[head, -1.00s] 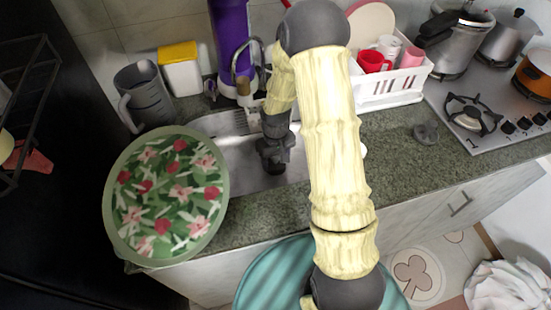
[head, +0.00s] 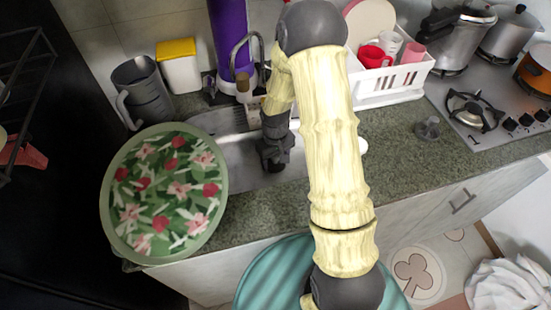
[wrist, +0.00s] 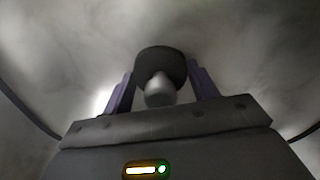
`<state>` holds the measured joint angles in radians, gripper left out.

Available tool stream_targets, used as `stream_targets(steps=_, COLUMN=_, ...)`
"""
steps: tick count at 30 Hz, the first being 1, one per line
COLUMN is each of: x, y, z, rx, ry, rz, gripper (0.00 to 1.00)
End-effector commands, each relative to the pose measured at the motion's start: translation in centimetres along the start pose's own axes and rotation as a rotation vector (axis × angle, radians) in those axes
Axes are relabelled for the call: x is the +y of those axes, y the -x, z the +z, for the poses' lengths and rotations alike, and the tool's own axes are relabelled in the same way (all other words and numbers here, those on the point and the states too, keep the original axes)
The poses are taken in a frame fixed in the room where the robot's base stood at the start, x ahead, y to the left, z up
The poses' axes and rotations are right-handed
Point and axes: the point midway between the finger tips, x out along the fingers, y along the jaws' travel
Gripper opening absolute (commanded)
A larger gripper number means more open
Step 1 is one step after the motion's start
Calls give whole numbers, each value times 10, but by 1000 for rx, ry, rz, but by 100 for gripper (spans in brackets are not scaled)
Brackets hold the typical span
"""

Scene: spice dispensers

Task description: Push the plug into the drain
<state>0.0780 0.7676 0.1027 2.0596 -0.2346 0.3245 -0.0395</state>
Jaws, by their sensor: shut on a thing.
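The plug shows in the wrist view as a dark round disc (wrist: 160,62) with a pale rounded knob. My gripper (wrist: 160,88) has its two purple-grey fingers on either side of the plug and is shut on it. In the head view my gripper (head: 275,163) points down into the steel sink (head: 236,150). The plug is hidden there behind the gripper. The drain is not visible in either view; the plug and gripper cover the part of the basin below them, so I cannot tell whether the plug is in it.
A round floral tray (head: 165,192) covers the left part of the sink. The faucet (head: 243,62) stands behind the basin. A white dish rack (head: 395,78) with cups is to the right, and a grey jug (head: 143,92) is at the left. The front counter is clear.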

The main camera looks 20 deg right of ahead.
Motion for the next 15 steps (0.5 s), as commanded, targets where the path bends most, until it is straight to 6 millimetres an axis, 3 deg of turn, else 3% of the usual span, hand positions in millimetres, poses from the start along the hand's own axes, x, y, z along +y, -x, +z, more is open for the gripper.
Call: stream_targets(steps=15, x=0, y=14, z=0, rx=0, ry=0, rz=0, gripper=36)
